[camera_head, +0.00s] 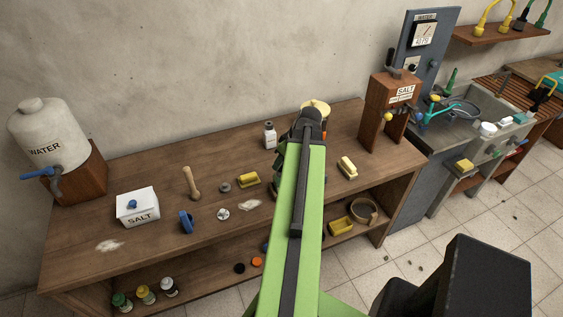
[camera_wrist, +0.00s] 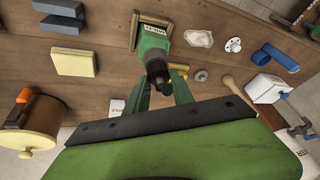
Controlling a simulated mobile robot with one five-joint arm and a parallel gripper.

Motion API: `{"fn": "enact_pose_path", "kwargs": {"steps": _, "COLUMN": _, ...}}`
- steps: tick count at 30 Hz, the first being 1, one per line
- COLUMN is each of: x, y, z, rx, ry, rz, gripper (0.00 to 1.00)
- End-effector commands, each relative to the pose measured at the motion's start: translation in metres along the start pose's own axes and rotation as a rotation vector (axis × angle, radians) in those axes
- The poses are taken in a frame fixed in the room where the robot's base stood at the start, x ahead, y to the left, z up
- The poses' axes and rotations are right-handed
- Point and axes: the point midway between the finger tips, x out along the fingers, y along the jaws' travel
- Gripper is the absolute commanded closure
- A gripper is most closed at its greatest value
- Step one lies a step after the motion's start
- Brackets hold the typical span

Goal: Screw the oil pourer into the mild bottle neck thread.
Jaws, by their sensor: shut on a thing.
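My gripper (camera_wrist: 160,82) is seen in the wrist view with its two green fingers closed around a dark piece (camera_wrist: 157,68), which looks like the oil pourer. The piece lines up with the top of a green bottle (camera_wrist: 152,43) and hides its neck. I cannot tell whether the threads touch. The bottle has a white label that seems to read MILD and sits in a square wooden holder (camera_wrist: 133,30) on the bench. In the head view my arm hides the gripper, the pourer and most of the bottle.
On the wooden bench (camera_head: 90,262) stand a salt box (camera_head: 137,207), a wooden pestle (camera_head: 192,183), a yellow tray (camera_head: 249,181) and a white bottle (camera_head: 270,135). A wooden pot (camera_wrist: 28,125) is at the wrist view's left. A yellow block (camera_head: 347,168) lies right of my arm.

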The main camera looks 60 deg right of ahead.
Motion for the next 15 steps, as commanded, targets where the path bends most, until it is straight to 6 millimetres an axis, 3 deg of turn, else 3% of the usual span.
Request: {"fn": "enact_pose_path", "kwargs": {"steps": 15, "x": 0.0002, "y": -0.0018, "z": 0.0013, "rx": 0.221, "ry": 0.021, "rz": 0.092, "gripper": 0.94}}
